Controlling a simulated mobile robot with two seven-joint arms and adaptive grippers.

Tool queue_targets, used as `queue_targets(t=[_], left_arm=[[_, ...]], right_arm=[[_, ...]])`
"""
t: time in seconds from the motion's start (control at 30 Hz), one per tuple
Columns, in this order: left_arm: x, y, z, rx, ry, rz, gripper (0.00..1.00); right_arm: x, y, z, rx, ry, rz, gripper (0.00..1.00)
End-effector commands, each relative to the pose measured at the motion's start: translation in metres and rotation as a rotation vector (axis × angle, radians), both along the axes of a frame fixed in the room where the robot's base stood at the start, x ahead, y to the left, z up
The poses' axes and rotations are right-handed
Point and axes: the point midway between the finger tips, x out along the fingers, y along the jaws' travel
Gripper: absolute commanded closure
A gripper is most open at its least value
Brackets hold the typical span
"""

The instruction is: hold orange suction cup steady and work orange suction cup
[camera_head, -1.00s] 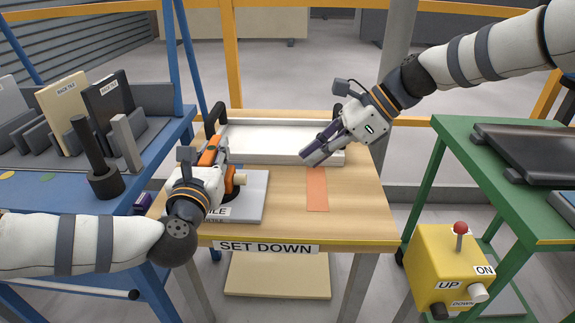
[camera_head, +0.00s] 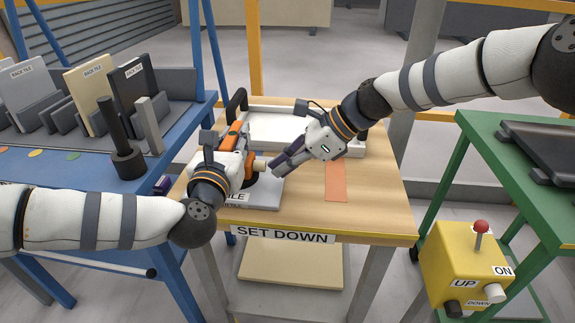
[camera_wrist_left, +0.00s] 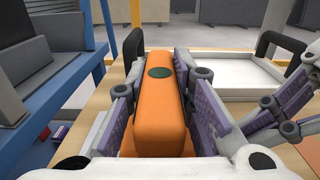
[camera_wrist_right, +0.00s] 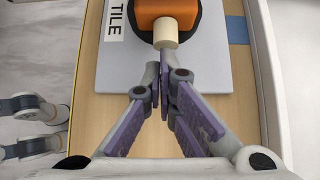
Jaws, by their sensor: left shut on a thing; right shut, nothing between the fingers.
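The orange suction cup (camera_head: 234,131) stands on a grey tile (camera_head: 268,193) on the wooden table. My left gripper (camera_head: 236,143) is shut on its orange handle; in the left wrist view the handle (camera_wrist_left: 160,105) lies between the purple-padded fingers. A cream knob (camera_wrist_right: 165,34) sticks out of the cup's side, and its dark round base is partly hidden. My right gripper (camera_head: 276,165) is shut and empty, with its fingertips (camera_wrist_right: 164,68) right at the knob's end. I cannot tell whether they touch it.
A white tray (camera_head: 275,125) with dark handles lies behind the tile. An orange strip (camera_head: 336,182) marks the table to the right. A blue rack table (camera_head: 85,185) stands left, and a yellow control box (camera_head: 450,262) stands by the green table at right.

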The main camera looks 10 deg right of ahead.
Motion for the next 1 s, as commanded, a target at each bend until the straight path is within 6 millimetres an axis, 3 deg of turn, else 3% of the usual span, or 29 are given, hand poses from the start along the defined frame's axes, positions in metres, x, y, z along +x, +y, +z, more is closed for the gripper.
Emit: queue_targets(t=[0.3, 0.57, 0.67, 0.83, 1.0], left_arm=[[0.0, 0.0, -0.001, 0.001, 0.002, -0.001, 1.0], [-0.001, -0.001, -0.001, 0.0, 0.002, -0.003, 1.0], [-0.001, -0.001, -0.001, 0.0, 0.002, -0.003, 1.0], [-0.001, -0.001, -0.001, 0.0, 0.002, -0.003, 1.0], [-0.001, -0.001, -0.001, 0.0, 0.002, -0.003, 1.0]], right_arm=[[0.006, 0.019, 0.0, -0.001, 0.0, 0.001, 1.0], [0.006, 0.019, 0.0, 0.001, 0.0, 0.001, 1.0], [0.004, 0.012, 0.0, 0.002, 0.002, -0.001, 1.0], [-0.007, -0.023, 0.001, 0.001, 0.0, -0.004, 1.0], [-0.015, -0.051, 0.034, -0.001, -0.005, -0.002, 1.0]])
